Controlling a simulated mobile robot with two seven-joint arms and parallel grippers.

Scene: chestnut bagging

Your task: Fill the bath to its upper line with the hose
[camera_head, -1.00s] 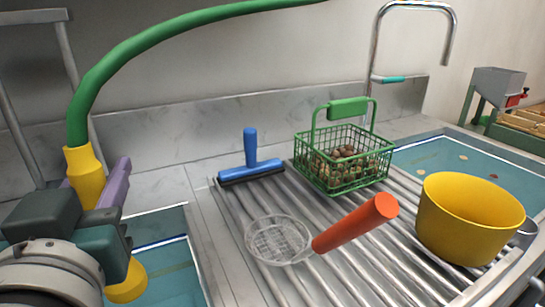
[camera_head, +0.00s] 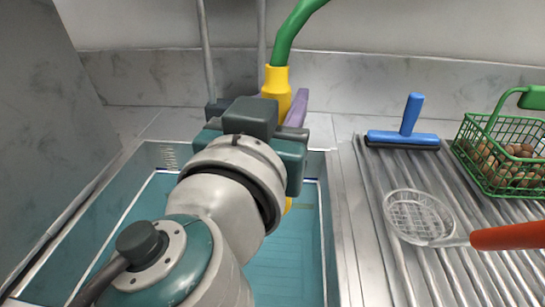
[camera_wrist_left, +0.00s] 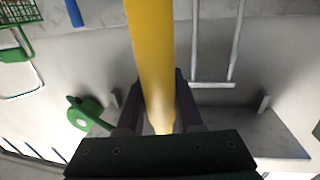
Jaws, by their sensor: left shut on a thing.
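The bath (camera_head: 100,222) is the sunken basin at the left of the head view, with teal inner walls and a blue-green inside. I cannot tell the water level against a mark. My left gripper (camera_head: 284,112) is shut on the yellow nozzle (camera_head: 277,82) of the green hose (camera_head: 295,30), above the bath. The nozzle's lower end is mostly hidden by my arm; no stream is visible. The nozzle also fills the middle of the left wrist view (camera_wrist_left: 152,55). My right gripper is out of view.
Right of the bath is a ribbed draining board (camera_head: 375,225) with a blue squeegee (camera_head: 408,125), a skimmer (camera_head: 420,215) with an orange handle, and a green wire basket (camera_head: 500,165) of chestnuts. A wall (camera_head: 400,80) stands behind.

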